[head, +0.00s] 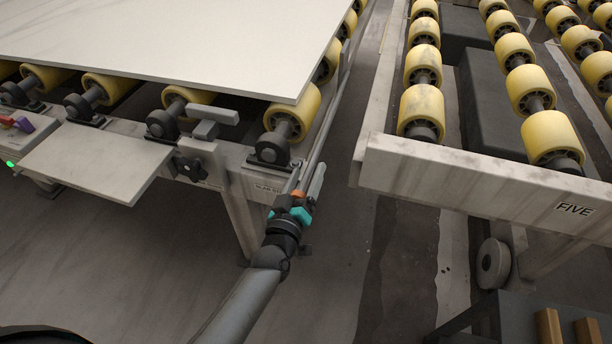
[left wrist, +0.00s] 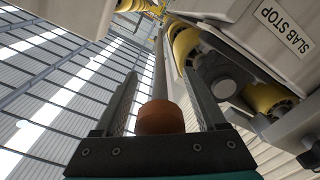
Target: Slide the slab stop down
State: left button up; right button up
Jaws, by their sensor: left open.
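The label reading SLAB STOP (left wrist: 281,29) is on the pale frame in the left wrist view. It shows partly in the head view (head: 268,188), just left of my gripper. My left gripper (head: 305,176) is open at the near right corner of the left roller table. In the left wrist view, an orange-brown round knob (left wrist: 163,118) sits between the fingers of my left gripper (left wrist: 160,80). A long grey bar (head: 327,112) runs up along the table's side, in line with the knob. I cannot tell whether the fingers touch the knob. My right gripper is not in view.
A pale stone slab (head: 180,38) lies on yellow rollers (head: 291,112). A grey block (head: 213,116) and a black knob (head: 190,168) are on the table's front. A second roller frame (head: 480,183), marked FIVE, stands right across a narrow gap of floor (head: 345,215).

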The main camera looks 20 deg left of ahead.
pick_arm(q)
grip_shut()
dwell(0.5)
dwell(0.8)
